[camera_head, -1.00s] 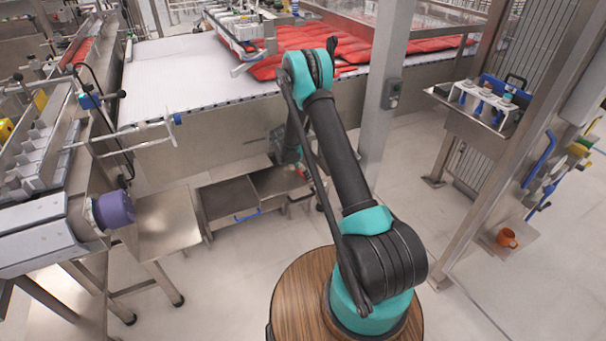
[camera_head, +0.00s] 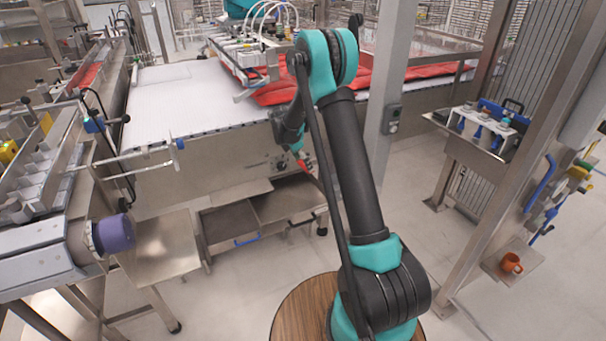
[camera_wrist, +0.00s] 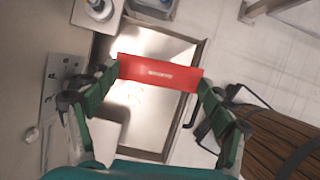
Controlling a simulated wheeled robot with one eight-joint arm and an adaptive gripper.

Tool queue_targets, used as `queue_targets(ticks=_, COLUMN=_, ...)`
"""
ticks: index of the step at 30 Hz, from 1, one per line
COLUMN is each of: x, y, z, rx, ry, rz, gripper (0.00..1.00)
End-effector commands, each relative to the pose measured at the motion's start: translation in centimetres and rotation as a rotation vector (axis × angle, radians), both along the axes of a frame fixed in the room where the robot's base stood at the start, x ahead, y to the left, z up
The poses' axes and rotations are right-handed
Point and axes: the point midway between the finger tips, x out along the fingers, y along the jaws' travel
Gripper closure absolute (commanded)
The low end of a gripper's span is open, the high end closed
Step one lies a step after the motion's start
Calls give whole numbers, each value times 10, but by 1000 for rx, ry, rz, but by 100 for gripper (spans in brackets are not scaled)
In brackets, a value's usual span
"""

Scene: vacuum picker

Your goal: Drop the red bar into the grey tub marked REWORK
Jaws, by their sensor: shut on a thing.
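The red bar (camera_wrist: 160,73) spans crosswise between the green fingers of my gripper (camera_wrist: 158,80) in the wrist view, one finger at each end. A small red part of it (camera_head: 302,164) shows below my arm in the head view. Behind the bar in the wrist view is a shallow open container (camera_wrist: 182,125) with a dark rim and a bright floor; how far below cannot be told. In the head view two grey open trays, left (camera_head: 229,222) and right (camera_head: 290,203), stand low under the conveyor. No REWORK marking can be read.
The white conveyor (camera_head: 185,98) with red packs (camera_head: 275,95) lies behind my arm. A steel post (camera_head: 388,90) stands right of it. A steel table (camera_head: 160,247) is at the left. An orange mug (camera_head: 511,262) sits on a low plate at the right. Open floor lies between.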

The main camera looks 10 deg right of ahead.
Motion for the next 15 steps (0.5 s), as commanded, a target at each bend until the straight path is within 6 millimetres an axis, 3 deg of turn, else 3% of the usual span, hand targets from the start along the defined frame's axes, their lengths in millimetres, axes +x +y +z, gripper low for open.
queue_targets(ticks=6, x=0, y=0, z=14, rx=0, ry=0, rz=0, gripper=43)
queue_targets(ticks=15, x=0, y=0, z=14, rx=0, ry=0, rz=0, gripper=43)
